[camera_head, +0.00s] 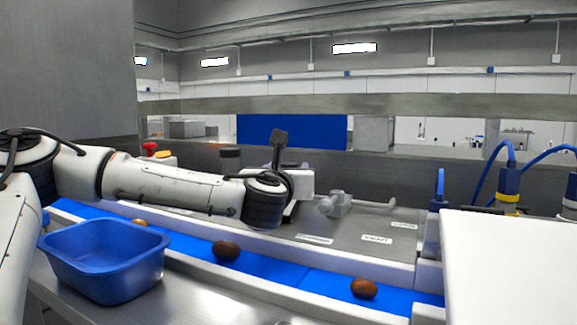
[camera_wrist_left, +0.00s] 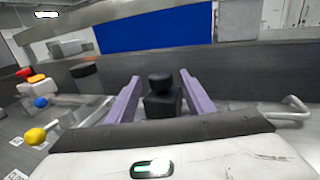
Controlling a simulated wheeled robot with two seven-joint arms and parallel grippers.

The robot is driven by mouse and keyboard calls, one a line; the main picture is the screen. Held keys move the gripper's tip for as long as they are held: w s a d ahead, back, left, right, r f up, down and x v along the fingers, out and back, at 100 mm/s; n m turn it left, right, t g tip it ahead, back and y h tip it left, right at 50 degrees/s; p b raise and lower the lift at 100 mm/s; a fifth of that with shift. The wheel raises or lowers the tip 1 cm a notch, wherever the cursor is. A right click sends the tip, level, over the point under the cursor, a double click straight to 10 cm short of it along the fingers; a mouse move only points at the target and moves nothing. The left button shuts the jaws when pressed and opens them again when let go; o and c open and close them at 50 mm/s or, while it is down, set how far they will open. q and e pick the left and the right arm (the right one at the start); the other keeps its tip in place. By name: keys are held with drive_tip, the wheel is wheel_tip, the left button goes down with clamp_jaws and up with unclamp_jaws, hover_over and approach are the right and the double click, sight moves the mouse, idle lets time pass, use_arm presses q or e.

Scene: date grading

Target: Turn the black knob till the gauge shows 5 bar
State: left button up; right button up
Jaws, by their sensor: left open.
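In the left wrist view a black knob-like part (camera_wrist_left: 160,95), with a rounded top on a squarish body, stands between the fingers of my left gripper (camera_wrist_left: 160,102). The fingers are open, one on each side, with gaps visible; contact is not seen. In the head view my left gripper (camera_head: 300,184) reaches over the grey panel beyond the conveyor; its fingers and the black part are hidden behind the hand. No gauge face can be made out in either view. My right gripper does not show.
A red button (camera_head: 149,147) and a dark cylinder (camera_head: 230,159) stand left of the hand. A grey pipe-like handle (camera_head: 340,204) lies to its right. A blue bin (camera_head: 105,280) and a blue conveyor (camera_head: 310,278) carrying brown dates are in front. A white surface (camera_head: 510,270) fills the right.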

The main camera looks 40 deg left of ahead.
use_arm(q)
drive_tip(key=shift+w+a, duration=0.3)
drive_tip(key=shift+w, duration=0.1)
drive_tip(key=shift+c, duration=0.3)
drive_tip(key=c, duration=1)
drive_tip(key=shift+h, duration=0.3)
